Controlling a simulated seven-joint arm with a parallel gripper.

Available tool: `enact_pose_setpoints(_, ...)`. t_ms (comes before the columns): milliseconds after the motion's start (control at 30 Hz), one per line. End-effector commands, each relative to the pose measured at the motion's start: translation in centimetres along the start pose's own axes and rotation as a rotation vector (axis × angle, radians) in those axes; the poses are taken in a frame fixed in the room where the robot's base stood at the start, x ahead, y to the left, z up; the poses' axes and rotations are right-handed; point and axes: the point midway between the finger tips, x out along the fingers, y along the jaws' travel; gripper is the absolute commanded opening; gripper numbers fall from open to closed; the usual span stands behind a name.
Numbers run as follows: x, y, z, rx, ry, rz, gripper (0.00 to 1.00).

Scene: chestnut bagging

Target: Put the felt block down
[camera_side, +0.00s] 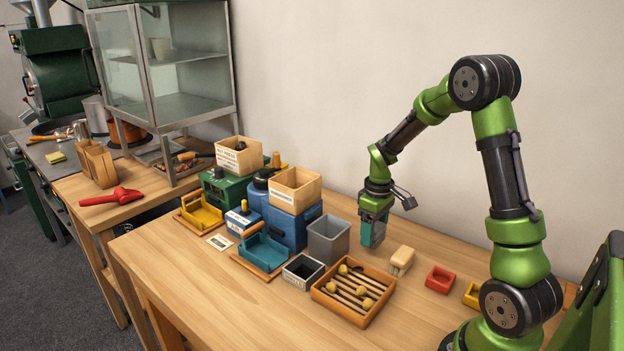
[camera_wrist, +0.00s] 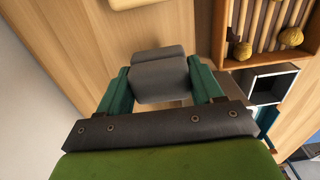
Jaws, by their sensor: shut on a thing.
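The grey felt block (camera_wrist: 160,78) is between the two teal fingers of my gripper (camera_wrist: 162,88) in the wrist view, with both fingers against its sides. In the side view my gripper (camera_side: 372,240) points down over the table, between the grey open bin and a cream block. The fingers largely hide the felt block there. Whether its underside touches the table cannot be told.
A grey bin (camera_side: 328,239) stands left of my gripper, and a cream block (camera_side: 400,261) lies to its right. Bare table (camera_side: 415,235) lies behind.

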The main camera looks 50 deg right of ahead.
Motion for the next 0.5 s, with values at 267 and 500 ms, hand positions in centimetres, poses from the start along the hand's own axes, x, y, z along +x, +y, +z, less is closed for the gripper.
enact_pose_setpoints(267, 3.5, 0.0, 0.1, 0.001, -0.002, -0.001, 0.14)
enact_pose_setpoints(500, 3.8, 0.0, 0.0, 0.001, 0.001, 0.001, 0.14)
